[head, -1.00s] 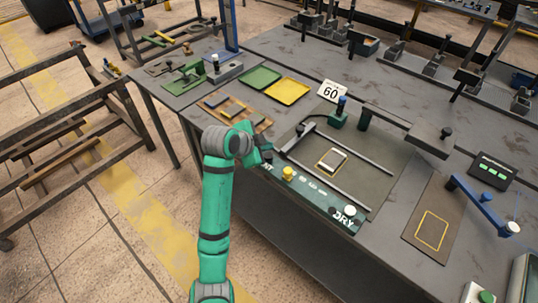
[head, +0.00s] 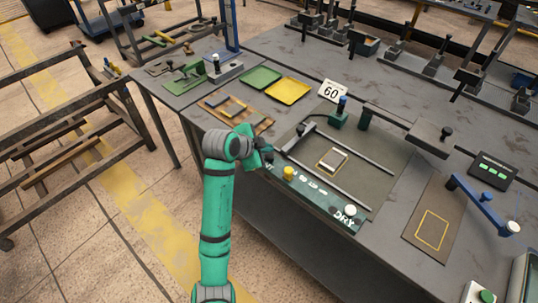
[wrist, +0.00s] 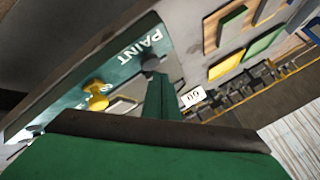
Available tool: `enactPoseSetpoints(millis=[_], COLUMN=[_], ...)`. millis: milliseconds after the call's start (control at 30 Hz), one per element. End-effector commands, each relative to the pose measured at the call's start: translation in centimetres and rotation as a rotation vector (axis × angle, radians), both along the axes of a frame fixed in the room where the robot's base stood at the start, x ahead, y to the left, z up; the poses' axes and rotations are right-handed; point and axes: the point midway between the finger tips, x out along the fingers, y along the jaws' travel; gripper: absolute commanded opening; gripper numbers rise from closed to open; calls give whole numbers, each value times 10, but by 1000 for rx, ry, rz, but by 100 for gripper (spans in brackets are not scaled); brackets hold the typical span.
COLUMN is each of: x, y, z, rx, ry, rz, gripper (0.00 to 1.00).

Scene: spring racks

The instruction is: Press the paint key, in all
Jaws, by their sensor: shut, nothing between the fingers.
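The paint key is a small dark knob (wrist: 150,64) beside the white PAINT lettering (wrist: 142,46) on the green panel in the wrist view. The tip of my gripper (wrist: 160,84) is at this knob. I cannot tell whether it touches or presses it. In the head view my gripper (head: 264,147) is over the left end of the green panel (head: 316,190), hiding the key and most of its lettering. My gripper is shut and holds nothing.
A yellow knob (head: 289,173) is close to the right of my gripper. A white knob (head: 350,210) stands by the DRY lettering. Behind the panel are rails with a framed plate (head: 332,160), a 60 sign (head: 331,92), and green (head: 261,78) and yellow (head: 288,90) trays.

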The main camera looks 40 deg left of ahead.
Motion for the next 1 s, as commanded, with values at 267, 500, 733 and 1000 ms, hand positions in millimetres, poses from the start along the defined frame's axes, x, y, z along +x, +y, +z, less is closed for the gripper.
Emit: enactPoseSetpoints(millis=[267,500,733,1000], x=[-1,-2,-4,-1], y=[2,2,6,2], z=[0,0,0,0], rx=[1,0,0,1], ry=[0,0,0,0], rz=[3,4,10,3], gripper=[0,0,0,0])
